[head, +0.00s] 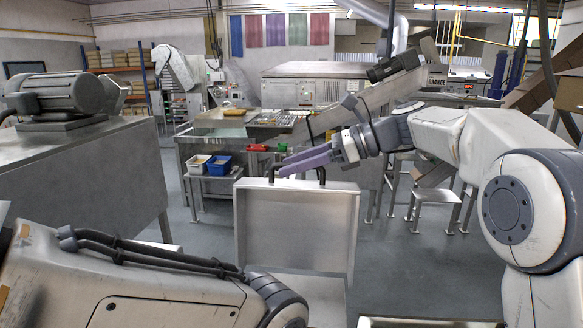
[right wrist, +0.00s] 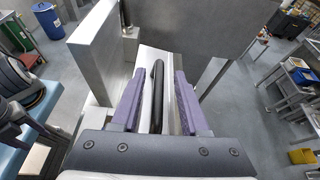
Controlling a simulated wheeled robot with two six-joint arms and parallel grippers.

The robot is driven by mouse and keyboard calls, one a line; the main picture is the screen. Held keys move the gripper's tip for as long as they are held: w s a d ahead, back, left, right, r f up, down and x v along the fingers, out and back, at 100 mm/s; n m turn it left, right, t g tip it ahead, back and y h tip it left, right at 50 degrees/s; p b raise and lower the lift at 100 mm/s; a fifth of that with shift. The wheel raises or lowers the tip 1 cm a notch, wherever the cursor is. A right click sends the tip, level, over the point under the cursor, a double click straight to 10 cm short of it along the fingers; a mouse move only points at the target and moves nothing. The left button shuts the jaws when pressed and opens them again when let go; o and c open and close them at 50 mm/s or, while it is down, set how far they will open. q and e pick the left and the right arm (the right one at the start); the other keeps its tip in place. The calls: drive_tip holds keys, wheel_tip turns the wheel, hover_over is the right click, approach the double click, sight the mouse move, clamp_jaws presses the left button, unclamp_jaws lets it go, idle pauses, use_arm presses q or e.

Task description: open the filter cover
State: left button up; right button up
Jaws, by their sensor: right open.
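The filter cover (head: 297,225) is a grey metal panel with a raised rim. It stands upright in the middle of the head view, its recessed face towards me. A black handle (right wrist: 156,92) shows in the right wrist view; black handle ends show at the cover's top edge in the head view. My right gripper (head: 283,166) is at that top edge, its purple fingers open. In the right wrist view the fingers (right wrist: 157,90) are on either side of the handle, with gaps visible.
A grey metal housing with a motor (head: 62,95) stands at the left. Behind the cover are a workbench (head: 225,133) and a low stand with a blue bin (head: 219,166) and a white bin (head: 194,163). Open floor lies on both sides of the cover.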

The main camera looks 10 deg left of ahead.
wheel_tip(320, 180, up, 3)
drive_tip(key=b, duration=0.2)
hover_over(339, 185)
drive_tip(key=shift+w+a+r, duration=0.1)
drive_tip(key=shift+a, duration=0.15)
drive_tip(key=shift+d+r, duration=0.15)
drive_tip(key=shift+d, duration=0.2)
drive_tip(key=shift+a, duration=0.1)
